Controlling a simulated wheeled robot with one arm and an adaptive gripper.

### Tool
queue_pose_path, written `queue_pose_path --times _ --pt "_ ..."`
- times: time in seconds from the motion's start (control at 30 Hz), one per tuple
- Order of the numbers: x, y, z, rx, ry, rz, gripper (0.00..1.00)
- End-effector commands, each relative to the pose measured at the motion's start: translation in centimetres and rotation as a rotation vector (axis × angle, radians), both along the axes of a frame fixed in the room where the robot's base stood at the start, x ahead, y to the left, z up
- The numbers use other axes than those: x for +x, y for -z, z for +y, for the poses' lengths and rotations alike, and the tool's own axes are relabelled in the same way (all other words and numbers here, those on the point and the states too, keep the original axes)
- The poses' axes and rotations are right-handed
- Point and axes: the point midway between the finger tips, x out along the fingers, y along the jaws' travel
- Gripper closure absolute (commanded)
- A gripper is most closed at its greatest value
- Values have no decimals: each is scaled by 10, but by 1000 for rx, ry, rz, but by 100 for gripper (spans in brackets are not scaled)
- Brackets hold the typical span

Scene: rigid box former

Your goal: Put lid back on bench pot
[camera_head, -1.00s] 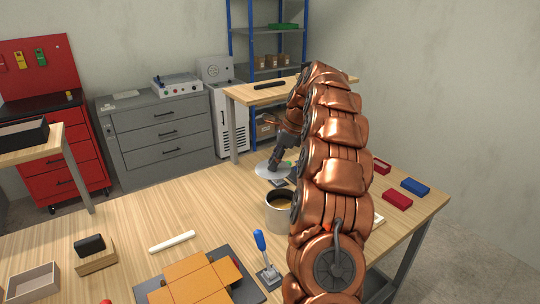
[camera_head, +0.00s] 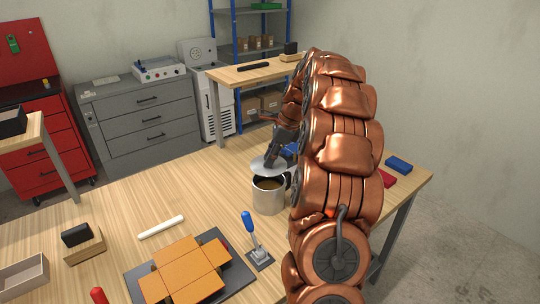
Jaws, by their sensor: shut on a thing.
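The bench pot (camera_head: 268,198) is a metal pot with brown contents, standing upright on the wooden bench left of my copper arm. The lid (camera_head: 266,167) is a round, pale metal disc, held just above the pot's rear rim and slightly tilted. Brown contents show below its front edge, so it does not cover the opening. My gripper (camera_head: 274,158) is dark and shut on the lid from above. The exact grip point is small and partly hidden.
An orange flat box blank (camera_head: 186,270) lies on a dark base at the front, beside a blue-handled lever (camera_head: 250,231). A white rod (camera_head: 161,227) lies left of the pot. Blue (camera_head: 398,165) and red blocks lie right of my arm.

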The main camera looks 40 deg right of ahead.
Motion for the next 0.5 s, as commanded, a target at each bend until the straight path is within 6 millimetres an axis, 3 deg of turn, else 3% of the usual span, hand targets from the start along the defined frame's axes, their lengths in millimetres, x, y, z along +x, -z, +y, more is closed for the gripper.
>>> queue_pose_path --times 0.5 --pt "0 41 0 -1 0 -1 100"
